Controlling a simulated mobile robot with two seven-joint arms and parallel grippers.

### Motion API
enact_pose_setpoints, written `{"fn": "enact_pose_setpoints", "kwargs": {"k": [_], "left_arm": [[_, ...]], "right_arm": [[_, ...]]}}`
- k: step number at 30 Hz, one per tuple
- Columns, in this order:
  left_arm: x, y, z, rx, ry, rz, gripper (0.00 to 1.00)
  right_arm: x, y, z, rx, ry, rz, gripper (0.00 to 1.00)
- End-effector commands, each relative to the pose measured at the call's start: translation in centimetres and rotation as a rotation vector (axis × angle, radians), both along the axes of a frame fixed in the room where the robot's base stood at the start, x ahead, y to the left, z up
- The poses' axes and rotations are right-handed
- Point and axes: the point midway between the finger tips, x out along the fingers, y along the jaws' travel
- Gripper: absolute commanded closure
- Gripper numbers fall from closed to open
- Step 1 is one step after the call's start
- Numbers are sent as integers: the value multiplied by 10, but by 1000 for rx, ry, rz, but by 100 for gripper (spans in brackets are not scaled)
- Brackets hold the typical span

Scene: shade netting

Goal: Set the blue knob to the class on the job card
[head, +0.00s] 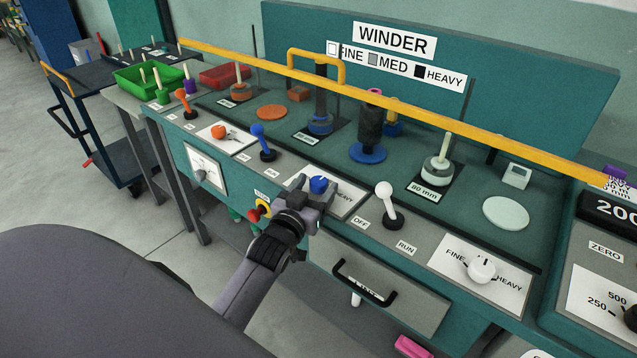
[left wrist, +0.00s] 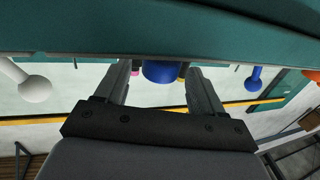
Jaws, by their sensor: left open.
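The blue knob (head: 318,184) sits on a white plate (head: 343,196) on the sloping front of the bench. The word HEAVY shows at the plate's right; my gripper hides its left part, and I cannot read the knob's setting. My left gripper (head: 308,196) is open, right at the knob. In the left wrist view the knob (left wrist: 160,72) lies between the two spread fingers, with gaps at both sides. The WINDER sign (head: 394,41) has a key: white FINE, grey MED, black HEAVY. I cannot make out a job card. My right gripper is not in view.
A blue-balled lever (head: 262,143) stands left of the knob and a white lever (head: 387,204) right of it. A red button (head: 258,211) is close by my gripper. A white knob (head: 481,269) is further right. A yellow rail (head: 420,105) crosses above the bench.

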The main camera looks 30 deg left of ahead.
Motion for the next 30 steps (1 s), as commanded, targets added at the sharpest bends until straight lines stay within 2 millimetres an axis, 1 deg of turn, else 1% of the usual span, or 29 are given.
{"fn": "enact_pose_setpoints", "kwargs": {"k": [1,3,6,10,17,20,21,22,30], "left_arm": [[6,1,0,0,-1,0,32],[13,2,0,0,0,-1,32],[19,3,0,0,0,-1,32],[23,4,0,1,0,-1,32],[23,4,0,1,0,-1,32],[23,4,0,0,0,-1,61],[23,4,0,0,0,-1,74],[23,4,0,0,1,-1,83],[23,5,0,2,1,-12,83]], "right_arm": [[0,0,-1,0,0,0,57],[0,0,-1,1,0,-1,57],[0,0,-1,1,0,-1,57],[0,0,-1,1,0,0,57],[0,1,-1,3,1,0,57],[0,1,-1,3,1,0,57],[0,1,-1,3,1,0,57],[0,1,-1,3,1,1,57],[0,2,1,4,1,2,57]]}}
